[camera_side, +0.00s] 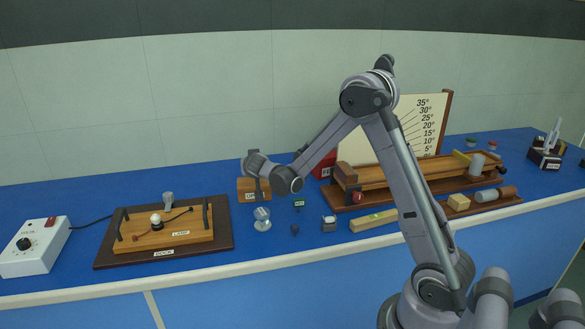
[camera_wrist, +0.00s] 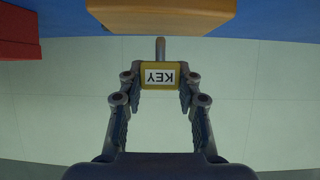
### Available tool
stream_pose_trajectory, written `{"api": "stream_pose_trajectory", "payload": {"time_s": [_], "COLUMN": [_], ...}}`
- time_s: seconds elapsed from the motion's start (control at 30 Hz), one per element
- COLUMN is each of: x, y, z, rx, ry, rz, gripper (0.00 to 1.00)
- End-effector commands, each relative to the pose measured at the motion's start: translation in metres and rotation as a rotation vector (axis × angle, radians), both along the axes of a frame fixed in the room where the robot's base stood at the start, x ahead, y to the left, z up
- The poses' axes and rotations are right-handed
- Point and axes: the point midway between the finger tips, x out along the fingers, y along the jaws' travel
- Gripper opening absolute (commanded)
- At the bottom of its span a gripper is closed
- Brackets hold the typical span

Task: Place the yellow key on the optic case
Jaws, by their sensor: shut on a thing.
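My gripper (camera_wrist: 160,88) is shut on the yellow key (camera_wrist: 160,68), with a finger on each side of its yellow block. The block carries a white KEY label, upside down in the wrist view, and a grey-brown shaft sticks out beyond it. The optic case (camera_side: 244,195) is a small wooden box with a partly covered label, in the side view right of the lamp board. A wooden block, apparently this case (camera_wrist: 160,14), is at the wrist view's top edge, just beyond the shaft tip. In the side view my wrist overlaps the case and the key cannot be made out.
A lamp board (camera_side: 128,249) lies left of the case. A glass piece on a round base (camera_side: 262,220) and several small items stand in front of it. A red box (camera_side: 323,166) and a wooden bench with an angle chart (camera_side: 424,118) stand to the right.

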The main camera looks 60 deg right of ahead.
Motion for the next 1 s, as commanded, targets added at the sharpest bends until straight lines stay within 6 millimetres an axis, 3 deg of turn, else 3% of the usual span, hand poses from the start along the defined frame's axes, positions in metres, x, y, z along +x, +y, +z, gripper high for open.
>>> {"api": "stream_pose_trajectory", "payload": {"time_s": [0.47, 0.5, 0.57, 1.0], "x": [-0.0004, -0.0004, -0.0004, -0.0034], "y": [-0.0004, -0.0004, -0.0004, 0.0033], "z": [-0.0100, -0.0098, -0.0097, -0.0037], "rx": [0.000, 0.000, 0.000, 0.000], "ry": [0.000, 0.000, 0.000, 0.000], "rz": [0.000, 0.000, 0.000, 0.001], "gripper": [0.07, 0.43, 0.57, 0.57]}}
